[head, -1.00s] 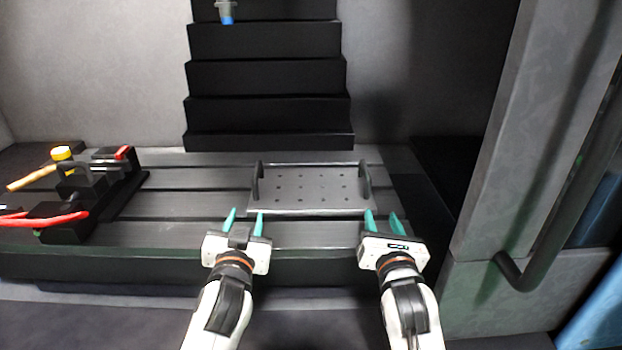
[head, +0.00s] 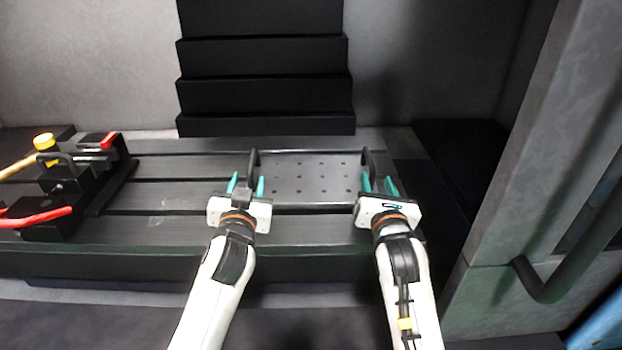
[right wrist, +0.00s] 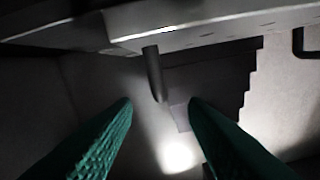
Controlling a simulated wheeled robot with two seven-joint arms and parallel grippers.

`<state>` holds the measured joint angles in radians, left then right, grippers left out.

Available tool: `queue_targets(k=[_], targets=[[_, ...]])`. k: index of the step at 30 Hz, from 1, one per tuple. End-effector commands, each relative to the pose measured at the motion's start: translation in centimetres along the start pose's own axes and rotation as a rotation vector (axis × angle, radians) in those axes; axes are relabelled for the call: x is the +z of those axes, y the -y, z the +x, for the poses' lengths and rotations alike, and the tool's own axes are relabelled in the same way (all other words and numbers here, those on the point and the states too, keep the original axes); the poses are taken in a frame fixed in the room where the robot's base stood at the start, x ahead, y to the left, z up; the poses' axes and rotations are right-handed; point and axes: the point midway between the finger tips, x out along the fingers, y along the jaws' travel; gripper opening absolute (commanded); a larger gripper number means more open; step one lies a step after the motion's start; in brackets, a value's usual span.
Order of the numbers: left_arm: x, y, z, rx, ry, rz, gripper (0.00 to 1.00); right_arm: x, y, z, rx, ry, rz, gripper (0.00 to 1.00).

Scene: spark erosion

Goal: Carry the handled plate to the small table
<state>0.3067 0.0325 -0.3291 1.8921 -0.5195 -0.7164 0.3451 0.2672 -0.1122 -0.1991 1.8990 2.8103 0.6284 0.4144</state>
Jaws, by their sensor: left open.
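The handled plate (head: 310,178) is a grey, flat plate with rows of small holes, lying on the slotted machine table (head: 165,228). A black upright handle stands at each end, left handle (head: 253,165) and right handle (head: 368,160). My left gripper (head: 246,184) is open at the near end of the left handle, its fingers on either side of it in the picture. My right gripper (head: 379,184) is open just in front of the right handle. In the right wrist view the right handle (right wrist: 153,75) shows between the open fingers, not gripped. No small table is identifiable.
A dark clamp block (head: 85,185) stands at the left, with a red-handled tool (head: 35,217) and a yellow-headed hammer (head: 44,142) near it. Black steps (head: 265,90) rise behind the plate. A grey door with a bar handle (head: 565,275) is at the right.

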Motion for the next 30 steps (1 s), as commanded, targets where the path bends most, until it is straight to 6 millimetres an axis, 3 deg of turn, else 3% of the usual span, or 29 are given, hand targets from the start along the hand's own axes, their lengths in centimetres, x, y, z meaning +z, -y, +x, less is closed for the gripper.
queue_targets(k=[6,12,18,26,30], targets=[[0.1,0.0,4.5,0.001,0.000,0.001,0.41,-0.1,0.0,4.4,0.001,0.000,-0.002,0.40],[0.0,0.0,7.2,0.001,0.000,0.000,0.41,-0.1,0.0,7.2,0.001,-0.001,-0.001,0.40],[0.0,0.0,8.3,0.001,0.000,0.000,0.41,0.0,0.0,8.3,0.000,0.000,-0.001,0.40],[0.0,0.0,8.4,0.001,0.000,-0.001,0.41,0.0,0.0,8.4,0.000,0.000,-0.001,0.40],[0.0,0.0,8.4,0.000,0.000,-0.001,0.23,0.0,0.0,8.4,0.000,0.000,-0.001,0.22]])
